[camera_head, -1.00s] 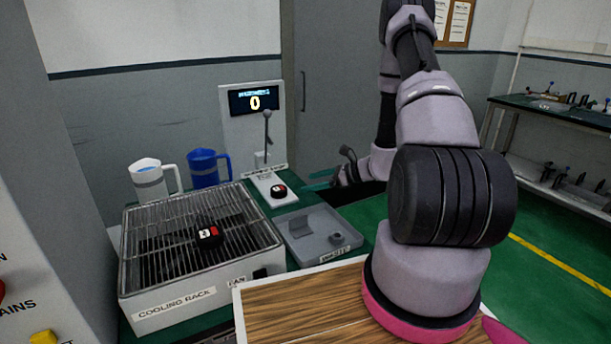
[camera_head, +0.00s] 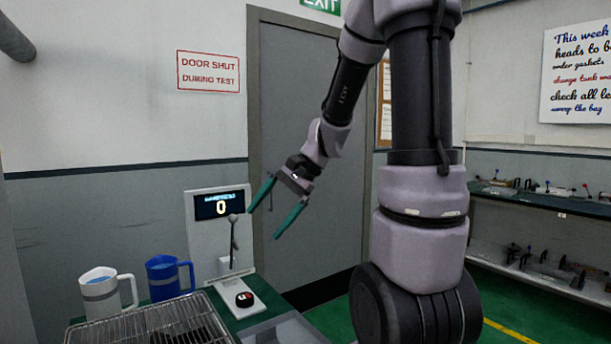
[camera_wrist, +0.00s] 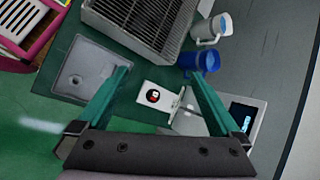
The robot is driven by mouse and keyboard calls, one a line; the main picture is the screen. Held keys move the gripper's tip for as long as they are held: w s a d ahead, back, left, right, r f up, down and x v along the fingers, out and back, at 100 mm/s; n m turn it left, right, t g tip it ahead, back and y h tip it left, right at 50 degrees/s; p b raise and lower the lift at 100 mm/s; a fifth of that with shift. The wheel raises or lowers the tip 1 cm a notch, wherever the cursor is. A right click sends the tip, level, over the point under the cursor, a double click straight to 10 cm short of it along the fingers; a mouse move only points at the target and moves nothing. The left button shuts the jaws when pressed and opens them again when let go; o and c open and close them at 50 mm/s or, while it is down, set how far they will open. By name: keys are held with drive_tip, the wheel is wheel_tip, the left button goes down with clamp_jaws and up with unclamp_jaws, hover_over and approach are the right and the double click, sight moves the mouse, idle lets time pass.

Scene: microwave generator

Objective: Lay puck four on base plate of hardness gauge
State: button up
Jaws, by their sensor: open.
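The hardness gauge (camera_head: 215,262) is a pale upright stand with a lever and a lit display reading 0. A black puck (camera_head: 245,299) with a red and white label lies flat on its base plate (camera_head: 262,307); the number is too small to read surely. The wrist view also shows the puck (camera_wrist: 153,96) on the white base plate (camera_wrist: 146,86). My gripper (camera_head: 264,222), with green fingers, is open and empty, raised above and to the right of the puck, apart from it. In the wrist view the puck appears between the spread fingers (camera_wrist: 158,73).
A white jug (camera_head: 99,292) and a blue jug (camera_head: 163,279) stand beside the gauge. A grey tray (camera_wrist: 84,69) lies near the base plate. A closed grey door (camera_head: 315,150) is behind.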

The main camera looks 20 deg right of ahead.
drive_tip(key=s+d+r+n+t+h, duration=0.4)
drive_tip(key=s+r+n+t+h, duration=0.1)
drive_tip(key=s+r, duration=0.6)
drive_tip(key=shift+s+n, duration=0.55)
drive_tip(key=shift+n, duration=0.05)
